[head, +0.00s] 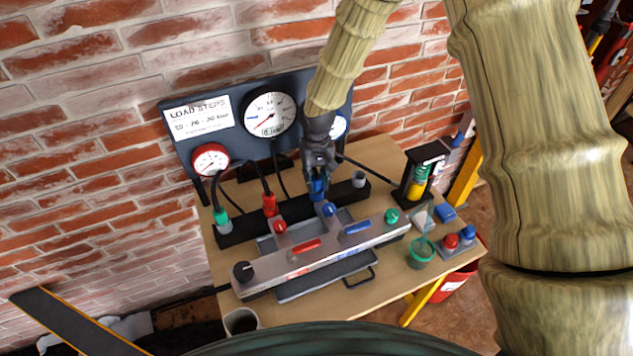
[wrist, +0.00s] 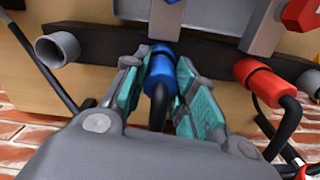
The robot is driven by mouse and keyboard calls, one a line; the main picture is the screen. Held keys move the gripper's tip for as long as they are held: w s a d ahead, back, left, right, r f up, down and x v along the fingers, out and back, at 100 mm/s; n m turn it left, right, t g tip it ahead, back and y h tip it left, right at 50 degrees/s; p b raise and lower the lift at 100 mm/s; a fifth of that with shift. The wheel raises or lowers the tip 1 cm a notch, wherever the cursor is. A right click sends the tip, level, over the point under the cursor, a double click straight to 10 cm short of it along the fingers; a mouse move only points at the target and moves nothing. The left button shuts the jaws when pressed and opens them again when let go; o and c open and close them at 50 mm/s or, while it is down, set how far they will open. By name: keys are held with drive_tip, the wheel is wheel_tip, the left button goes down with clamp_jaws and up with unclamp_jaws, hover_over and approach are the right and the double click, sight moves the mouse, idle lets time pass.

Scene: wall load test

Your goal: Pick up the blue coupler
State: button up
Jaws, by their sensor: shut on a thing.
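The blue coupler (wrist: 160,72) is between the two teal-padded fingers of my gripper (wrist: 165,85) in the wrist view. My gripper is shut on it. A dark hose runs from the coupler back between the fingers. In the head view my gripper (head: 318,180) is above the black holder rail (head: 240,231), and the blue coupler (head: 318,190) shows at its tip. I cannot tell whether the coupler still touches the rail. A red coupler (head: 270,203) and a green coupler (head: 221,217) stand in the rail to the left.
A grey manifold (head: 325,250) with red and blue levers lies in front of the rail. An empty grey holder cup (head: 358,179) is right of my gripper. A gauge panel (head: 190,150) stands behind. A green cup (head: 420,252) and a black bottle stand (head: 424,158) are at the right.

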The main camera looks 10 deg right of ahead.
wheel_tip(320, 180, up, 9)
drive_tip(key=shift+r+b, duration=0.2)
drive_tip(key=shift+b, duration=1)
drive_tip(key=shift+r, duration=0.1)
drive_tip(key=shift+r+p, duration=1.05)
drive_tip(key=shift+r, duration=0.15)
drive_tip(key=shift+d, duration=0.1)
drive_tip(key=w+d+p, duration=0.1)
drive_tip(key=d+p, duration=0.1)
drive_tip(key=d, duration=0.7)
drive_tip(key=shift+w+d+p, duration=0.3)
drive_tip(key=shift+w+p, duration=0.1)
